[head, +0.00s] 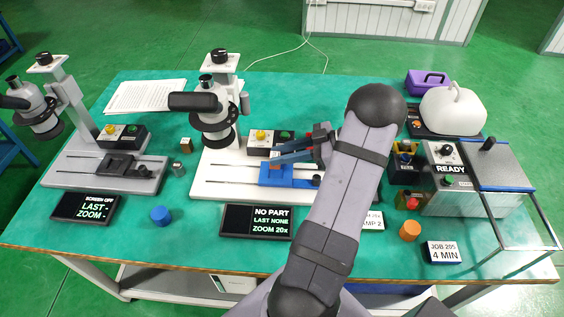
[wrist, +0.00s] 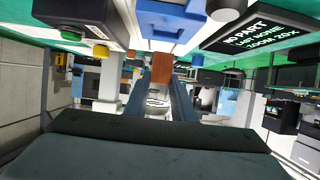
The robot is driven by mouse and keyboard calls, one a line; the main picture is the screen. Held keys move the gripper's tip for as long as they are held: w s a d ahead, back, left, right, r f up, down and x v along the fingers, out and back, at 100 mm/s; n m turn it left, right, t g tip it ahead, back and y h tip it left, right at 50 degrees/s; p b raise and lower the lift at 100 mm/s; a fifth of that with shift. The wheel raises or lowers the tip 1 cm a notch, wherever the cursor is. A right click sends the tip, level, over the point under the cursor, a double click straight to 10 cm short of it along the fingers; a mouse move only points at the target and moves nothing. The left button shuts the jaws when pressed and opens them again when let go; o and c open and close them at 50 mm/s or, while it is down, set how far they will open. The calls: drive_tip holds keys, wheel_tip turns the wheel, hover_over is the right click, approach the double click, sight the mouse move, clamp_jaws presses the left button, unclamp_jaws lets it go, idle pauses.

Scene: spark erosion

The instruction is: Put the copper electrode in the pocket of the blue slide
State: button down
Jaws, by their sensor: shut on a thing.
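The blue slide (head: 292,178) sits on the white base of the middle microscope stand. It also shows at the top of the wrist view (wrist: 168,22). My gripper (head: 278,161) is just above the slide's left part. In the wrist view my gripper (wrist: 162,80) has its two blue-grey fingers shut on the copper electrode (wrist: 162,66), a copper-brown block held by its end. The electrode's far end points toward the slide. In the head view the fingers mostly cover the electrode and the slide's pocket. I cannot tell whether the electrode touches the slide.
A control box (head: 262,142) with yellow and green knobs stands just behind the slide. A screen (head: 257,221) reading "NO PART" lies in front. A second microscope stand with a dark slide (head: 122,165) is at the left. A READY machine (head: 450,165) stands at the right.

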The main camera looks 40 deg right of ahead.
sight(282, 175)
drive_tip(key=shift+f, duration=1.8)
drive_tip(key=shift+f, duration=0.25)
drive_tip(key=c, duration=1.5)
unclamp_jaws()
drive_tip(key=shift+r, duration=0.2)
drive_tip(key=b+v, duration=0.2)
drive_tip(key=v, duration=1)
drive_tip(key=shift+f, duration=0.1)
